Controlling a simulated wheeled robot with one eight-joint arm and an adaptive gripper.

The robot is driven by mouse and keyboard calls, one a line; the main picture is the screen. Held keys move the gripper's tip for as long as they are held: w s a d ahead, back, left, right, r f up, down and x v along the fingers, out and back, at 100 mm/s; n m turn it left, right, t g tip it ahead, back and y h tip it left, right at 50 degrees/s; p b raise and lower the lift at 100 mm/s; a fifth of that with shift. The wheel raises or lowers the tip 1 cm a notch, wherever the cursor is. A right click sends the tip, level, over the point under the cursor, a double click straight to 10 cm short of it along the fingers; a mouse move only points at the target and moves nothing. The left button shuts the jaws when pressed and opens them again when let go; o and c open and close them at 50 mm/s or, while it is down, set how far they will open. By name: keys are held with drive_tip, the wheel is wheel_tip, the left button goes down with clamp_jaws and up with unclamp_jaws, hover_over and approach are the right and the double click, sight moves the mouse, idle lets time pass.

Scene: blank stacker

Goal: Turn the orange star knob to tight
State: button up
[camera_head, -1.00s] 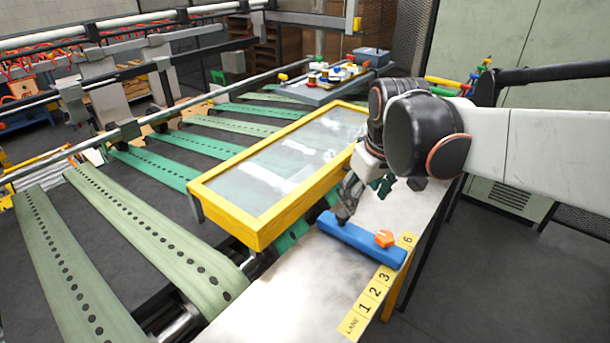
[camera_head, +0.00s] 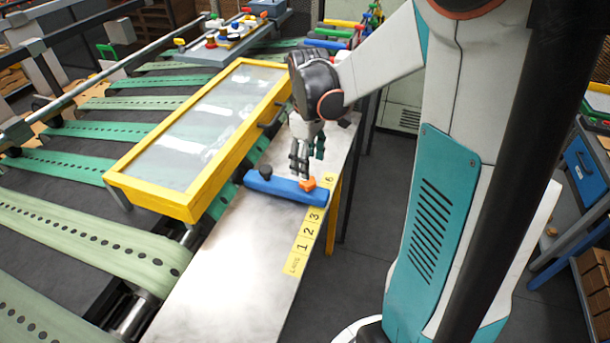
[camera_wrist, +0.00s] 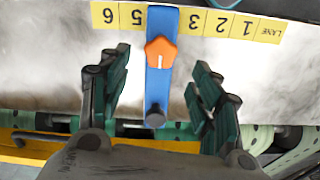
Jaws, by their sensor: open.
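The orange star knob (camera_head: 308,184) sits on the right end of a blue bar (camera_head: 284,187) on the metal table. In the wrist view the orange knob (camera_wrist: 160,53), with a pale line on it, lies between my spread fingers. My gripper (camera_head: 304,172) is open, pointing down close above the knob, with a finger on each side in the wrist view (camera_wrist: 162,60). A dark round knob (camera_head: 265,171) stands at the bar's other end. I see no marking for tight.
A yellow lane strip (camera_head: 310,236) runs along the table's edge; the bar covers part of it between 5 and 3. A yellow-framed clear panel (camera_head: 205,130) stands left of the bar. The near table top (camera_head: 225,275) is clear.

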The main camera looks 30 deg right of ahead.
sight(308, 185)
wheel_tip(308, 185, down, 6)
drive_tip(key=shift+f+b, duration=0.25)
drive_tip(key=shift+b, duration=0.1)
drive_tip(key=c, duration=1.1)
